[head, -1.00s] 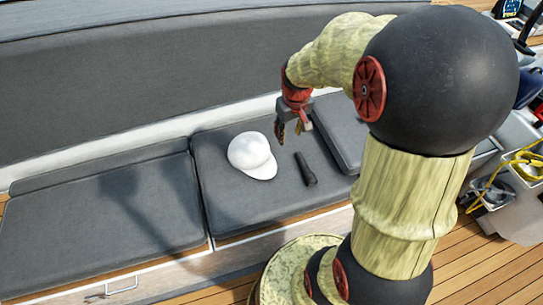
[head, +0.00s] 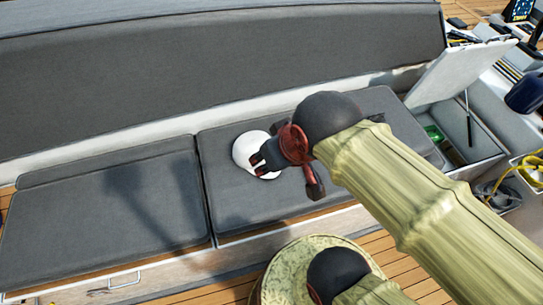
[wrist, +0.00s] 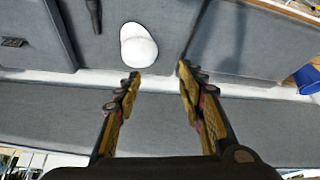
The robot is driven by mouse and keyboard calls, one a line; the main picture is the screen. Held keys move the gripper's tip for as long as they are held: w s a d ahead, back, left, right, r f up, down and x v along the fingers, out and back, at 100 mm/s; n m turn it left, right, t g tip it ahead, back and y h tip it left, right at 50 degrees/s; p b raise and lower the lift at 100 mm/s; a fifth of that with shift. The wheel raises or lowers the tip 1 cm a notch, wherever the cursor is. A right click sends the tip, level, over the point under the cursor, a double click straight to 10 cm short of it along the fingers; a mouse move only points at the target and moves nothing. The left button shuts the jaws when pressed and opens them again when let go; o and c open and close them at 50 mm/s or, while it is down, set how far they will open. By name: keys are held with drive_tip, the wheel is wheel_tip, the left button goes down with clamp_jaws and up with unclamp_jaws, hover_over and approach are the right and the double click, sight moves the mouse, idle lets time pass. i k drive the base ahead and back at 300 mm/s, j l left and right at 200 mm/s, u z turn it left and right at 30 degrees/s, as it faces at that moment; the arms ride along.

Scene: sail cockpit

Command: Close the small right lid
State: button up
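The small right lid (head: 462,72) stands raised at the far right of the bench in the head view, its pale underside showing. Below it is an open compartment (head: 483,146) with a green item inside and a thin dark strut at its side. My gripper (head: 258,165) is well left of the lid and hides part of a white cap in the head view. In the wrist view my gripper (wrist: 157,75) is open, with nothing between its fingers. The raised lid cannot be made out clearly in the wrist view.
The white cap (wrist: 138,46) and a black torch (wrist: 93,15) lie on the grey seat. A tall backrest (head: 220,72) runs behind the bench. A bin with yellow rope (head: 530,172) is at the right. The left seat cushion (head: 105,215) is clear.

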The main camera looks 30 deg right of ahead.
sight(456, 69)
drive_tip(key=z, duration=2.3)
drive_tip(key=i+l, duration=0.75)
drive_tip(key=i+l+u, duration=0.15)
drive_tip(key=i+l, duration=1.3)
drive_tip(key=l, duration=0.2)
